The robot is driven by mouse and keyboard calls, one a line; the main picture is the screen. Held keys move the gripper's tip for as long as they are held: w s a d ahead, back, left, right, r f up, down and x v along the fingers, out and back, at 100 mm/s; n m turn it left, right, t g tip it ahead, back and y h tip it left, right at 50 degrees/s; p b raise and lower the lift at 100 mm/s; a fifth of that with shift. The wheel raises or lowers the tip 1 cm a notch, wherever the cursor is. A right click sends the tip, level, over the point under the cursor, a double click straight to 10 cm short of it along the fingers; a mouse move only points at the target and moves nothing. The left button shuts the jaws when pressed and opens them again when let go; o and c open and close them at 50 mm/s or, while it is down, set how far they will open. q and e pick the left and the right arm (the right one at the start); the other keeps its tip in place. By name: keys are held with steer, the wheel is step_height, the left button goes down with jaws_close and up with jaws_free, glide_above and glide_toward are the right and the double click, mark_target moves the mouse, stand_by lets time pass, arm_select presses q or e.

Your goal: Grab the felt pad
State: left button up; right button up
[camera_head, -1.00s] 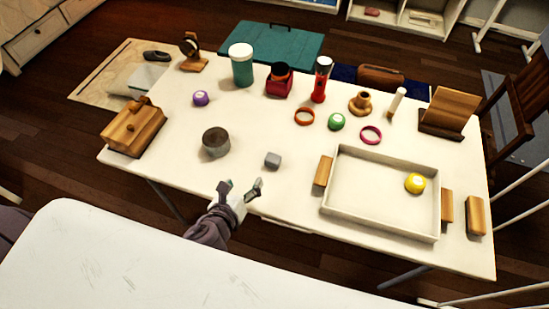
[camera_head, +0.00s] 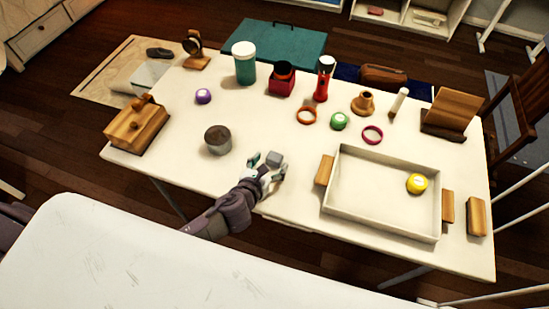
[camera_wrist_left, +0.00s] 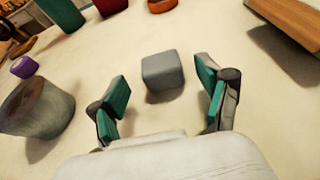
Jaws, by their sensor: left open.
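The felt pad appears to be the small grey block (camera_head: 274,158) on the white table. In the left wrist view the grey block (camera_wrist_left: 162,71) sits just beyond and between my fingertips, with its shadow on the table. My left gripper (camera_head: 266,164) is open at the block's near side, with nothing held. In the left wrist view its teal-padded fingers (camera_wrist_left: 163,90) are spread apart on either side of the block's near part. My right gripper is not in view.
A dark grey round tin (camera_head: 217,140) stands left of the gripper. A white tray (camera_head: 375,221) with wooden handles and a yellow round item (camera_head: 417,183) is to the right. Several bottles and rings stand farther back. The white table (camera_head: 180,160) is bare between block and tin.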

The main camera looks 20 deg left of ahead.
mark_target(272, 161)
arm_select(q)
steer(key=x, duration=0.3)
steer(key=shift+w+d+f, duration=0.1)
steer(key=shift+w+d, duration=0.05)
steer(key=shift+w, duration=0.05)
steer(key=shift+c, duration=0.2)
steer(key=c, duration=0.9)
